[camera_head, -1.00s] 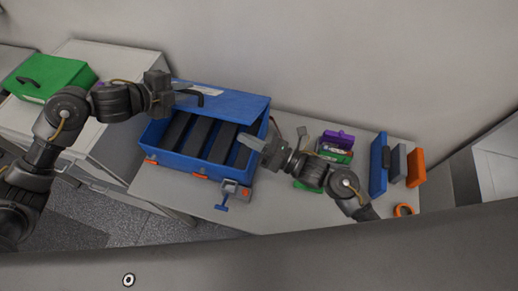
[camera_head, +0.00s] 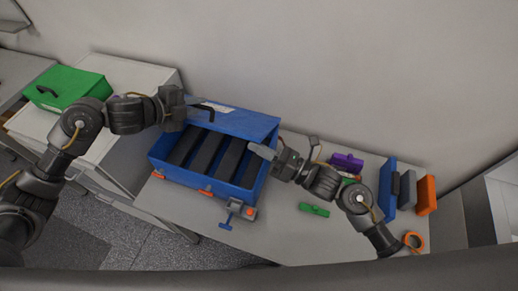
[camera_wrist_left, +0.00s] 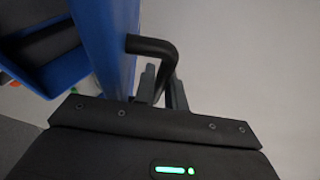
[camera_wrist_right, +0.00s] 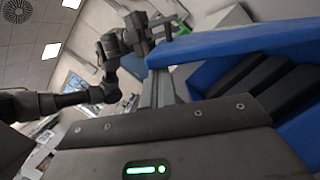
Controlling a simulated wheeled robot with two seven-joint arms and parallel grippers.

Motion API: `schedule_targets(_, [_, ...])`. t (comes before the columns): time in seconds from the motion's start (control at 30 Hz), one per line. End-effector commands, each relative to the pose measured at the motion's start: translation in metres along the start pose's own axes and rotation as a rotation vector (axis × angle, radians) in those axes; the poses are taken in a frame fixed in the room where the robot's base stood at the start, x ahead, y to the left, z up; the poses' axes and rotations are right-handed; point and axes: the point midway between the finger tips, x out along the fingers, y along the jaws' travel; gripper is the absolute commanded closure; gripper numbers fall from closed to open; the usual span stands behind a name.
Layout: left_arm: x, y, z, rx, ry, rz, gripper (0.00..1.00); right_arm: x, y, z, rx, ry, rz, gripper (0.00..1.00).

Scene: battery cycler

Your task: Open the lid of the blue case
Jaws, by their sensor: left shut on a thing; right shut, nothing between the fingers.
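The blue case (camera_head: 236,187) stands on the grey table with its lid (camera_head: 245,122) raised and tilted back. Several dark battery-like blocks (camera_head: 207,154) lie side by side inside it. My left gripper (camera_head: 190,105) is at the lid's left part. In the left wrist view its fingers (camera_wrist_left: 160,88) are shut around the lid's black handle (camera_wrist_left: 152,46). My right gripper (camera_head: 262,152) is shut and empty at the case's right end, close to the lid's edge. The right wrist view shows the lid (camera_wrist_right: 240,42) just beyond its fingers (camera_wrist_right: 158,88). Whether they touch the lid, I cannot tell.
A green case (camera_head: 68,90) sits on the white cabinet at left. A blue clamp-like tool (camera_head: 238,212) is at the case's front.

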Motion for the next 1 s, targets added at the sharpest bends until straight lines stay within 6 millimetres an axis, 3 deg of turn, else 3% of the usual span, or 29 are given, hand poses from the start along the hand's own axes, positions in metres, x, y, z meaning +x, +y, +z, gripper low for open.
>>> schedule_targets(0.03, [0.001,0.011,-0.001,0.000,0.002,0.025,1.00,0.001,-0.002,0.012,-0.013,-0.026,-0.003,1.00])
schedule_targets(0.07, [0.001,0.011,-0.001,0.000,0.003,0.026,0.86,0.001,-0.002,0.012,-0.014,-0.026,-0.003,1.00])
schedule_targets(0.13, [0.001,0.012,-0.001,0.000,0.003,0.028,0.79,0.001,-0.002,0.013,-0.015,-0.028,-0.002,1.00])
schedule_targets(0.47, [-0.008,0.013,0.000,0.002,0.003,0.030,0.79,0.001,-0.001,0.014,-0.017,-0.030,0.001,1.00])
schedule_targets(0.8, [-0.076,0.009,0.002,0.002,-0.003,0.025,0.79,0.001,-0.001,0.014,-0.017,-0.030,0.000,1.00])
schedule_targets(1.0, [-0.105,0.005,0.001,0.000,0.000,0.017,0.79,0.000,-0.001,0.011,-0.013,-0.024,-0.002,1.00])
